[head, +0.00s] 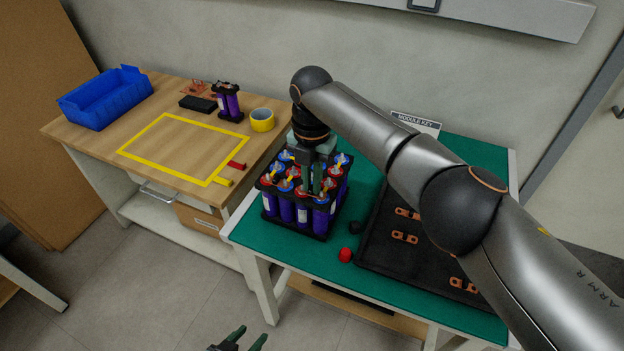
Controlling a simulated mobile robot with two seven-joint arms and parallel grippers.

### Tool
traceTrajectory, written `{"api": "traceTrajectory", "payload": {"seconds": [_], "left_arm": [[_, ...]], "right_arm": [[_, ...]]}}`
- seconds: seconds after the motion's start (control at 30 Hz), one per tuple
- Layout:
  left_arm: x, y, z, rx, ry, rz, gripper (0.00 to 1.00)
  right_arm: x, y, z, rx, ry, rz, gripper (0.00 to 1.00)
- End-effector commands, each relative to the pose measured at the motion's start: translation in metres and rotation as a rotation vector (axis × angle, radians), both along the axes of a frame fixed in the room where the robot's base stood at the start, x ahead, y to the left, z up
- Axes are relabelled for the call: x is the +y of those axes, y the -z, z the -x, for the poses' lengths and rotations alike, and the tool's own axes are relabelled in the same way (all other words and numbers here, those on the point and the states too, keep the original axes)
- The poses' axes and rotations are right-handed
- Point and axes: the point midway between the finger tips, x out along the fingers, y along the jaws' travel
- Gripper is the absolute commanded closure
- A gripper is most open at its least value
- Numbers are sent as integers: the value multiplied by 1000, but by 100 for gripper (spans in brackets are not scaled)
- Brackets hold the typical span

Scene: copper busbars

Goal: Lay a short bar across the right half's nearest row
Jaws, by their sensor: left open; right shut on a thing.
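The battery module (302,212) stands on the green-topped table, with purple cells in a black frame and red, blue and yellow marks on top. My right gripper (316,188) reaches down over the right part of the module's top, its fingers shut. The piece between them is too small and covered to make out clearly. Loose copper short bars (405,237) lie on the black mat (376,262) to the right of the module. My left gripper (239,341) is open and empty at the bottom edge, in front of the tables and away from the module.
The wooden bench (75,131) at left holds a blue bin (104,97), yellow tape (262,120), a small purple-celled module (227,102) and a yellow outline. A "MODULE KEY" sign (416,124) stands behind.

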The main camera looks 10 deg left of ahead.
Motion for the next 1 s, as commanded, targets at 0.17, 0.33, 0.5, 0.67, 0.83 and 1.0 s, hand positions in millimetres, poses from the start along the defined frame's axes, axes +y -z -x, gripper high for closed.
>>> {"api": "traceTrajectory", "payload": {"seconds": [0.17,0.33,0.5,0.67,0.83,1.0], "left_arm": [[0,2,0,0,0,0,50],[0,2,0,0,0,0,50],[0,2,0,0,0,0,50],[0,2,0,0,0,0,50],[0,-6,0,1,0,0,50],[0,-21,0,1,0,0,50]], "right_arm": [[0,4,0,2,-1,-1,100],[0,4,0,0,-1,0,100],[0,4,0,0,-1,0,81],[0,4,0,0,0,0,63],[0,-5,0,0,0,0,53],[1,-25,-1,-3,-1,-1,53]]}}
